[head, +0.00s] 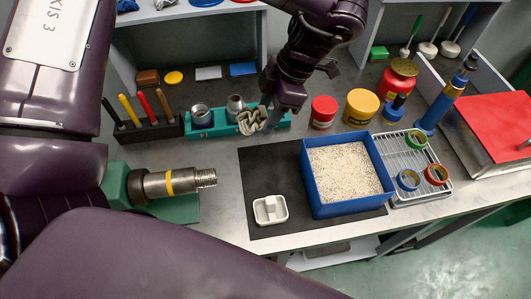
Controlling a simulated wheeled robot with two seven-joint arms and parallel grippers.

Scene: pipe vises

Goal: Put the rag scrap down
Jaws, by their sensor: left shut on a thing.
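The rag scrap (250,122) is a crumpled grey-beige cloth near the back of the bench. My left gripper (267,126) comes down from above at its right side and is shut on it. The rag is in front of the right part of a teal rack (203,131). I cannot tell whether it touches the rack or hangs just above it. The gripper hides part of the rack behind it. My right gripper is not in view.
A blue box of pale granules (313,180) and a small white dish (258,221) stand on a dark mat (282,160). A vise holds a steel pipe (180,182) at left. A red jar (322,112) and yellow jar (360,107) stand right of the gripper. A wire tray (398,150) holds several rings.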

